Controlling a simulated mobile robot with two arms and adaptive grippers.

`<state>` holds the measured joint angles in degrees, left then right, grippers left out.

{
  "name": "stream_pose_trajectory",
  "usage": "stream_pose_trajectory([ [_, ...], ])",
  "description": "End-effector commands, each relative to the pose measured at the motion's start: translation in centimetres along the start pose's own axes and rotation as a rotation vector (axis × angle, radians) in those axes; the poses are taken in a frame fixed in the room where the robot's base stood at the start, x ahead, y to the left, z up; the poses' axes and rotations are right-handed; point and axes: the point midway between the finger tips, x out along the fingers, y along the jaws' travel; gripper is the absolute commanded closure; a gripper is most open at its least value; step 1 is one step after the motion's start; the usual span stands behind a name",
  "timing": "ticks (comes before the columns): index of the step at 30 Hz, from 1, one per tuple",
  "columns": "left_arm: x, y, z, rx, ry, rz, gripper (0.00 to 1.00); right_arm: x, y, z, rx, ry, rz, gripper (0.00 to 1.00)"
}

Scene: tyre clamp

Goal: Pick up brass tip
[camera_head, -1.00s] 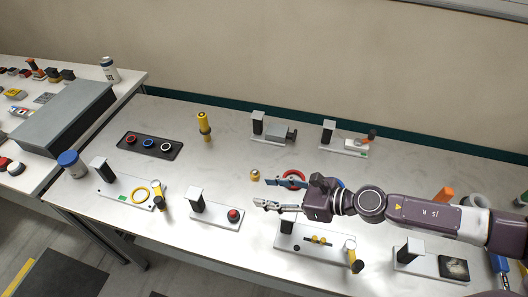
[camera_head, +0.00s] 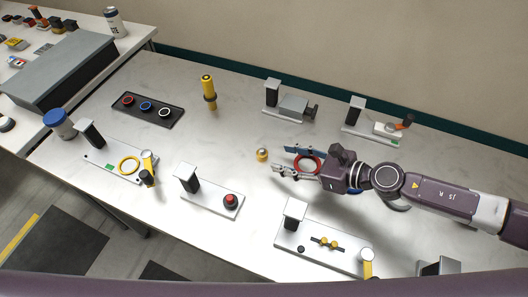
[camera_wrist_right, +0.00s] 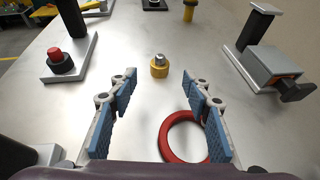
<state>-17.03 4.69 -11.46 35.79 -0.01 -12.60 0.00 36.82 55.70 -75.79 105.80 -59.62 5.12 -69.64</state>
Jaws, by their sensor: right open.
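The brass tip (camera_head: 262,155) is a small, squat brass-yellow piece with a silvery top. It stands upright on the white table, just left of my right gripper (camera_head: 282,160). In the right wrist view the brass tip (camera_wrist_right: 159,66) is ahead of my right gripper (camera_wrist_right: 162,92), roughly centred between the blue-padded fingers and beyond their tips. The fingers are spread apart with nothing held between them. My left gripper is not in view.
A red ring (camera_wrist_right: 183,137) lies under the right finger. A fixture with a red button (camera_head: 230,200) stands front left, a grey clamp fixture (camera_head: 292,106) behind, and a yellow cylinder (camera_head: 209,90) back left. The table around the brass tip is clear.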

Motion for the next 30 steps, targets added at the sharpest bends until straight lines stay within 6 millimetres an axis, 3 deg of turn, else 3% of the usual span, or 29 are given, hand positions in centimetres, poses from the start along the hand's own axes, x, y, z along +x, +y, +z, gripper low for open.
stream_pose_trajectory([
  [18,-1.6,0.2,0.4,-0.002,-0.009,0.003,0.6,6.4,-0.2,0.1,0.0,0.0,0.001,0.55],
  [28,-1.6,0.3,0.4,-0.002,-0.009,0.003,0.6,7.0,-0.2,-0.1,0.0,0.001,0.0,0.55],
  [30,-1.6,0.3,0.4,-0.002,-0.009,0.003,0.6,7.0,-0.2,-0.1,-0.001,0.001,0.0,0.61],
])
